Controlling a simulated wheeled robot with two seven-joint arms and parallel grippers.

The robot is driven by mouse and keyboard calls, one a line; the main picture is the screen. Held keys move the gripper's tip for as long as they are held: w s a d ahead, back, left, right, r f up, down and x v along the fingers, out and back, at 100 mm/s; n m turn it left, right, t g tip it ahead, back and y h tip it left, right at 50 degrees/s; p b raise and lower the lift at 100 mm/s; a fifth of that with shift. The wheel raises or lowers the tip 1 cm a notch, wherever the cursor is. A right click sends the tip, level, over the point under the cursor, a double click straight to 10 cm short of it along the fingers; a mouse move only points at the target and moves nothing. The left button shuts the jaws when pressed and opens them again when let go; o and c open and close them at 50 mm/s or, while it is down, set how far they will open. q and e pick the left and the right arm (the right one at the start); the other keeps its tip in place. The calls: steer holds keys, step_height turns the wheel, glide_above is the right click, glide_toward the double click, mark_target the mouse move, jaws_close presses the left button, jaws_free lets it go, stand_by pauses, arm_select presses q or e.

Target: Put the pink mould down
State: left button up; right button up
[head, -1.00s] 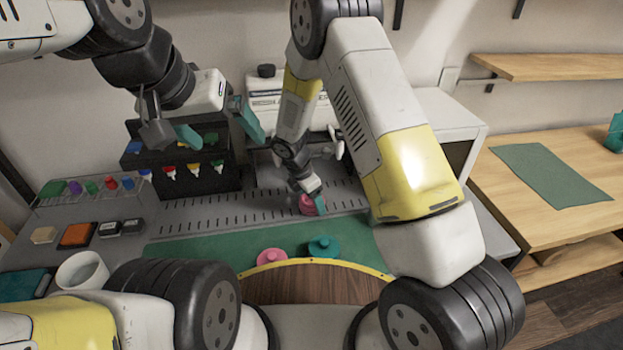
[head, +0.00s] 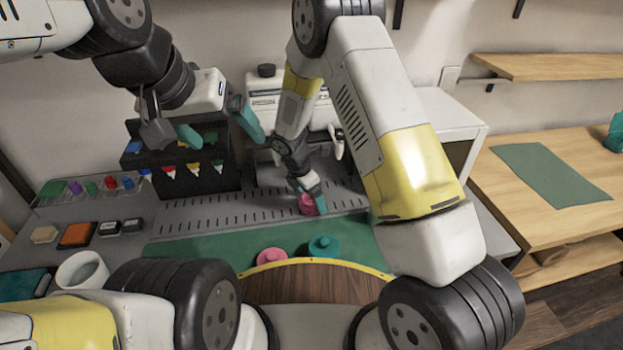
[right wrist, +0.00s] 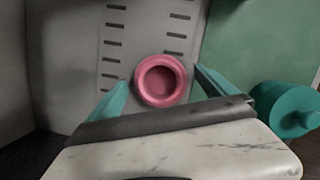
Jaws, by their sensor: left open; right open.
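The pink mould (head: 306,204) rests on the grey slotted surface behind the green mat. In the right wrist view the mould (right wrist: 161,80) is a round pink ring with a hollow middle, lying between the fingertips. My right gripper (right wrist: 160,84) is open around it, with a gap seen on each side. In the head view my right gripper (head: 313,190) is right at the mould and partly hides it. My left gripper (head: 218,130) is open and empty, raised in front of the dark rack at the left.
A pink knobbed piece (head: 272,256) and a teal knobbed piece (head: 323,247) sit at the front of the green mat (head: 215,247). A white cup (head: 82,272) and small blocks stand at the left. A dark rack (head: 200,183) stands behind.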

steer(key=s+a, duration=0.2)
steer(key=a, duration=0.1)
steer(key=s+a, duration=0.2)
steer(key=a, duration=0.1)
steer(key=s+a, duration=0.2)
steer(key=a, duration=0.2)
steer(key=shift+s+r, duration=0.15)
steer(key=shift+s, duration=0.2)
